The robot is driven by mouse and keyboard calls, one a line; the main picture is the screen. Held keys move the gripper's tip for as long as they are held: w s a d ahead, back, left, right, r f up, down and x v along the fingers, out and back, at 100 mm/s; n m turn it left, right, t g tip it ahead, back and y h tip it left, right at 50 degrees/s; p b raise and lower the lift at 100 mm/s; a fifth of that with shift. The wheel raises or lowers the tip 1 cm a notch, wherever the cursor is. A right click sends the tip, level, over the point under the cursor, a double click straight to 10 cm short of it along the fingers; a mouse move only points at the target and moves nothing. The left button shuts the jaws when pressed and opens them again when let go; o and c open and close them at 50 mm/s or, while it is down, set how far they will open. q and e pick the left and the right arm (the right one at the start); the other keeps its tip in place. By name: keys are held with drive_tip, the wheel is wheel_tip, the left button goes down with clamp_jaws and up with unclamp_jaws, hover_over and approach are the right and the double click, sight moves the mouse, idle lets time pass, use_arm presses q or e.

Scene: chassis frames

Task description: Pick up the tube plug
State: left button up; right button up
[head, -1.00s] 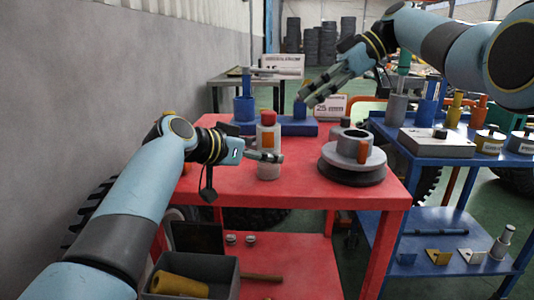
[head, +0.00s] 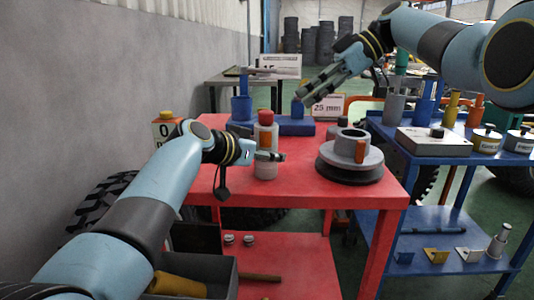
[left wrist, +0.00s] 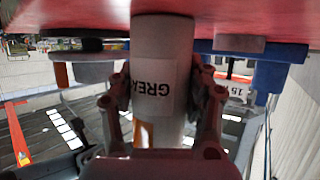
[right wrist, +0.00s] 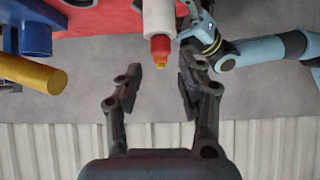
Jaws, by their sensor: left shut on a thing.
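A white grease tube (head: 265,138) with a red cap (head: 265,116) stands upright on the red table (head: 225,186). The red cap, with a small yellow tip, also shows in the right wrist view (right wrist: 160,45); I cannot tell for sure that this is the tube plug. My left gripper (head: 270,156) is shut around the tube's body below the cap. In the left wrist view its fingers flank the tube's label (left wrist: 153,86). My right gripper (head: 303,94) is open and empty, up and to the right of the cap in the head view.
A blue fixture (head: 296,127) stands behind the tube. A grey ring-shaped part (head: 348,155) with an orange piece sits right of it. A blue cart (head: 513,166) with several parts stands at the right. The table's front middle is clear.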

use_arm(q)
drive_tip(key=c, duration=0.4)
drive_tip(key=shift+c, duration=0.2)
use_arm(e)
drive_tip(key=shift+o, duration=0.4)
